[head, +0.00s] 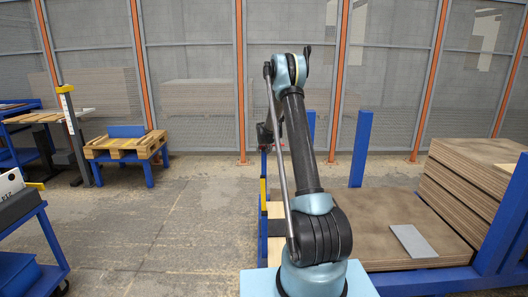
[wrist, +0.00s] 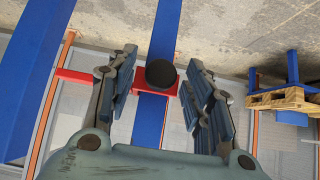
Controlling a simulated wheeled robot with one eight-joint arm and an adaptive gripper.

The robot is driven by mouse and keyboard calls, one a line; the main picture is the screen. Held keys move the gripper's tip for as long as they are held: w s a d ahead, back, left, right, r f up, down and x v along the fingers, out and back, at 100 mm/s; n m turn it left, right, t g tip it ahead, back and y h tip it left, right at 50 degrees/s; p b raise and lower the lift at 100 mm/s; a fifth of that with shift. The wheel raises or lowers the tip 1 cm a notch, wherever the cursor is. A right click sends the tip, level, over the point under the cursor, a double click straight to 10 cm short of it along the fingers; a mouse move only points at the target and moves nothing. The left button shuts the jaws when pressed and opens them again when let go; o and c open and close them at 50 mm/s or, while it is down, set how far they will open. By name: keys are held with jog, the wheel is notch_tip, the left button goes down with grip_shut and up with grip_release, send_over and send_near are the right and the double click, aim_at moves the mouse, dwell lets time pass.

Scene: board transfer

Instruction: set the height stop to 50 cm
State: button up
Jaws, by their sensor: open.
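The height stop is a red bar (wrist: 76,77) with a round black knob (wrist: 161,74), set across a blue post (wrist: 149,125) in the wrist view. My gripper (wrist: 158,75) is open, its two pads on either side of the knob with a gap on both sides. Nothing is held. I cannot tell how far the knob is from the fingertips. In the head view my gripper (head: 265,134) is small and dark, partly hidden behind my arm. A yellow strip (head: 263,190) shows low beside my arm. No height scale can be read.
Stacked brown boards (head: 470,180) stand at the right, with a grey plate (head: 412,241) on the lower boards. Blue uprights (head: 361,148) stand nearby. A pallet table (head: 126,146) and a blue cart (head: 50,240) are at the left. The floor between is clear.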

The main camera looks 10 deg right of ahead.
grip_shut()
notch_tip(320, 180, down, 16)
dwell(0.6)
grip_release()
dwell(0.3)
jog(key=v, duration=1.2)
